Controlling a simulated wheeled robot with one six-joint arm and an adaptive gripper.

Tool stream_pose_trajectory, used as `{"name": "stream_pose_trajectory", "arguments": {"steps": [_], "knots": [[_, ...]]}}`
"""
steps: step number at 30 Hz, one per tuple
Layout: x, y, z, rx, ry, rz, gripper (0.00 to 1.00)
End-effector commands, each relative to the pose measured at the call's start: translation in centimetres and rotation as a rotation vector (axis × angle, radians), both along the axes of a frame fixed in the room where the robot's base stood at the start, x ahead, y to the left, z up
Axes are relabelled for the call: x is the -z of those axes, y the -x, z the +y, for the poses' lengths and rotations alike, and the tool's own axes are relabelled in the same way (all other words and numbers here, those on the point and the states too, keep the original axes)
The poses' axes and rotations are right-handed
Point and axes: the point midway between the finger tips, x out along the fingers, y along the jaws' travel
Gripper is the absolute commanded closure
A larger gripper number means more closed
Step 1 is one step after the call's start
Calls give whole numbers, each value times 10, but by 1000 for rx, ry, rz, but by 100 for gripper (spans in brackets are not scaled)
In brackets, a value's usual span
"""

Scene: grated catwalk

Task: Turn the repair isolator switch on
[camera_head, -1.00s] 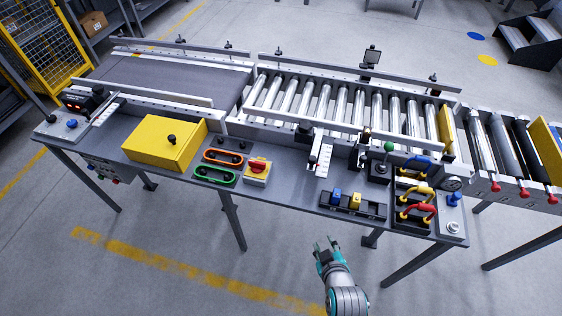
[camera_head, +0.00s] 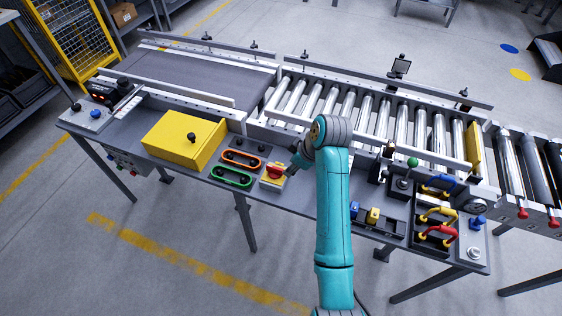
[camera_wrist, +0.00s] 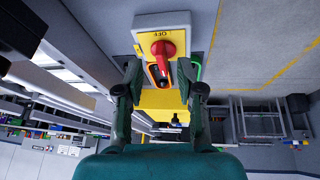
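The isolator switch is a red knob (camera_head: 275,172) on a yellow and light grey box (camera_head: 268,183), on the table's front part. In the wrist view the red knob (camera_wrist: 165,48) is close ahead, with the word OFF upside down above it on the yellow plate (camera_wrist: 161,17). My gripper (camera_wrist: 158,76) is open, its two dark fingers on the left and right with the knob just beyond and between their tips. I see no clear contact. In the head view my gripper (camera_head: 292,168) is just right of the switch, mostly hidden by my arm.
A yellow box (camera_head: 180,143) with a black knob and green (camera_head: 231,176) and orange (camera_head: 242,160) rimmed panels lie left of the switch. Right of my arm are a green-topped lever (camera_head: 411,163) and coloured handles (camera_head: 440,213). The rollers (camera_head: 365,110) run behind.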

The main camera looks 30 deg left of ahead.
Motion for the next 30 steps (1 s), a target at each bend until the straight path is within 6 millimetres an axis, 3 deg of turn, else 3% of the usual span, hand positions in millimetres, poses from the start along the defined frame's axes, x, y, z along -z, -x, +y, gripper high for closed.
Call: {"name": "stream_pose_trajectory", "arguments": {"steps": [1, 6, 11, 30], "knots": [[-15, -1, 8, -37, 11, 17, 62], [-43, 2, 19, -123, 39, 66, 62], [-48, 4, 23, -152, 48, 84, 62], [38, 12, 57, -151, 48, 83, 62]]}}
